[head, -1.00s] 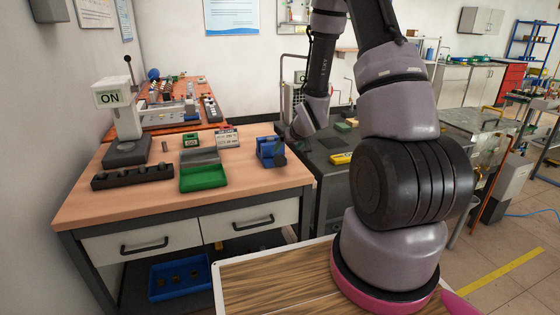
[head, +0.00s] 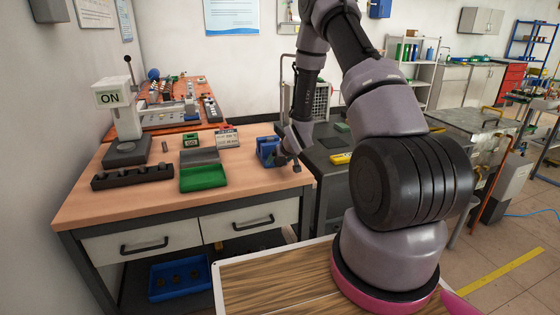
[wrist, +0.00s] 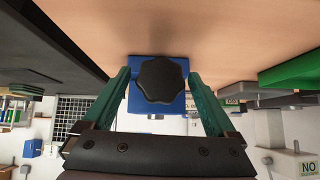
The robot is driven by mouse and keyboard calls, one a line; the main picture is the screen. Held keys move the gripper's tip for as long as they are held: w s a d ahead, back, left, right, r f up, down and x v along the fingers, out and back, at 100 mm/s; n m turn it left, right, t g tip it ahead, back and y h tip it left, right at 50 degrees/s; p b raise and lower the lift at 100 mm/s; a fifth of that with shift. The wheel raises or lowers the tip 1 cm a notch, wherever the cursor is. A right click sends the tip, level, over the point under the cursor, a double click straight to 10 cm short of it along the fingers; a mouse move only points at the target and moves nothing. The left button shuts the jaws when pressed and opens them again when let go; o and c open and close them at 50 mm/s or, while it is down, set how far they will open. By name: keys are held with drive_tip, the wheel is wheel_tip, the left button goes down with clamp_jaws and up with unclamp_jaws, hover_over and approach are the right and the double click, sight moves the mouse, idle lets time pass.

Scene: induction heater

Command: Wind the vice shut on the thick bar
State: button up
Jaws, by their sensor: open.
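The blue vice (head: 266,150) stands at the right end of the wooden bench. In the wrist view its blue body (wrist: 175,106) shows behind a black lobed knob (wrist: 160,80). My gripper (wrist: 160,76) is open, with one green finger on each side of the knob. Gaps show between the fingers and the knob, so it is not gripped. In the head view my gripper (head: 285,161) is at the right front side of the vice. I cannot make out the thick bar in the vice; the jaws are hidden or too small to read.
A dark table with a yellow item (head: 341,158) adjoins on the right.

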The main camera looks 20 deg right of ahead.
drive_tip(key=c, duration=1.3)
drive_tip(key=shift+d+m+y, duration=0.15)
drive_tip(key=shift+m+y, duration=0.15)
drive_tip(key=shift+y, duration=0.2)
drive_tip(key=shift+c, duration=0.2)
drive_tip(key=shift+y, duration=0.3)
drive_tip(key=o, duration=1.3)
drive_tip(key=shift+o, duration=0.2)
